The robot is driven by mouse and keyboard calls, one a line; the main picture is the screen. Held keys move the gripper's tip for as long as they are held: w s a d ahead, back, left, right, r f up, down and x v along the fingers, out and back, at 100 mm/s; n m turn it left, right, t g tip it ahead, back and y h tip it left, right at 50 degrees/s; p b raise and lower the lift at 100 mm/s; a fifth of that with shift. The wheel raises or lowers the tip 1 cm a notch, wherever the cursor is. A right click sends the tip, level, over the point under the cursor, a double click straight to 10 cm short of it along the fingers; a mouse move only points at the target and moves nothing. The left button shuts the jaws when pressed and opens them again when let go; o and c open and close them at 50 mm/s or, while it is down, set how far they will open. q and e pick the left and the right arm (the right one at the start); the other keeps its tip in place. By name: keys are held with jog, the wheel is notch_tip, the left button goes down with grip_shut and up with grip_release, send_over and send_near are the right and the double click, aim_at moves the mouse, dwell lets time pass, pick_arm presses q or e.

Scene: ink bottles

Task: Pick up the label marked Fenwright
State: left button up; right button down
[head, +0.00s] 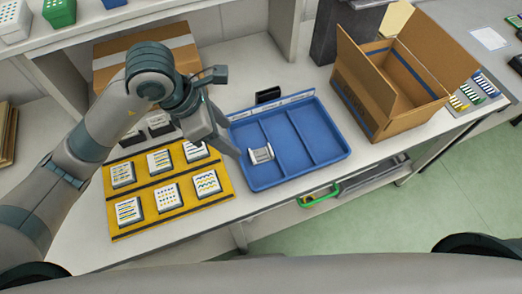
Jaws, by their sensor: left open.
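Several small white blocks with printed patterns sit in two rows on a yellow mat (224,196); one is the dotted block (167,196) in the front row. No name is readable on any of them, so I cannot tell which is Fenwright. A blue tray (322,117) with three compartments lies right of the mat. A white spool-like piece (261,154) sits in its left compartment. My left gripper (222,140) is open, above the gap between the mat's back right corner and the tray, and holds nothing visible. My right gripper is out of view.
An open cardboard box (412,108) stands right of the tray. A small black holder (268,95) is behind the tray. A closed carton (182,40) stands behind my left arm. A green handle (334,193) shows at the table's front edge. Bare table lies in front of the tray.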

pick_arm(q)
jog(key=p, duration=0.2)
send_near(250, 156)
jog(key=shift+s+d+f, duration=0.1)
jog(key=shift+d+f, duration=0.4)
jog(key=shift+d, duration=0.2)
jog(key=shift+d+f, duration=0.1)
jog(key=shift+f, duration=0.35)
jog(key=shift+d+f+p, duration=0.1)
jog(key=shift+f+p, duration=0.35)
jog(key=shift+p, duration=0.05)
jog(key=x, duration=0.1)
jog(key=p+x, duration=0.1)
jog(key=x, duration=0.1)
jog(key=shift+w+p, duration=0.2)
jog(key=shift+p, duration=0.1)
jog(key=shift+w+f, duration=0.1)
jog(key=shift+f, duration=0.6)
